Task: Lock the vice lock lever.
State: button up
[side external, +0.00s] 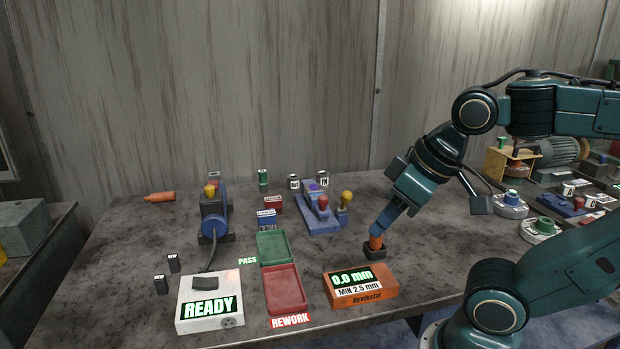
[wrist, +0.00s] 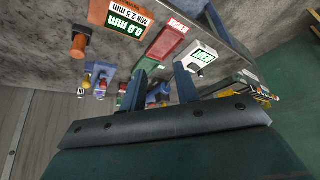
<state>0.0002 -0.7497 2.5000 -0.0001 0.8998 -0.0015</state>
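The blue vice (side external: 322,214) stands on the bench right of the green tray, with a red-knobbed lever (side external: 323,201) and a yellow-knobbed lever (side external: 346,196). Which one is the lock lever cannot be told. In the wrist view the vice (wrist: 97,72) is small, left of the fingers. My gripper (side external: 378,230) points down to the right of the vice, apart from both levers. In the side view it overlaps an orange-handled tool (side external: 376,243) in a dark base. In the wrist view (wrist: 160,69) its fingers are spread with nothing held between them.
An orange gauge box (side external: 360,286) reading 0.0 mm sits in front of the vice. Green (side external: 260,247) and red (side external: 271,291) trays, a READY box (side external: 210,305) and a blue machine (side external: 214,215) lie to the left. Small canisters (side external: 293,182) stand behind the vice.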

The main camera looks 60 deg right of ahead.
jog(key=shift+w, duration=0.15)
grip_shut()
jog(key=w+d+n+g, duration=0.2)
jog(key=w+d+n, duration=0.75)
jog(key=n, duration=0.25)
jog(key=w+d+f+n, duration=0.2)
jog(key=d+f+n, duration=0.1)
jog(key=d+n, duration=0.2)
jog(key=w+d+f+n, duration=0.3)
jog(key=d+n, duration=0.2)
jog(key=d, duration=0.3)
jog(key=shift+w+d+g, duration=0.15)
jog(key=shift+w+g, duration=0.1)
jog(key=shift+g, duration=0.15)
jog(key=shift+f, duration=0.1)
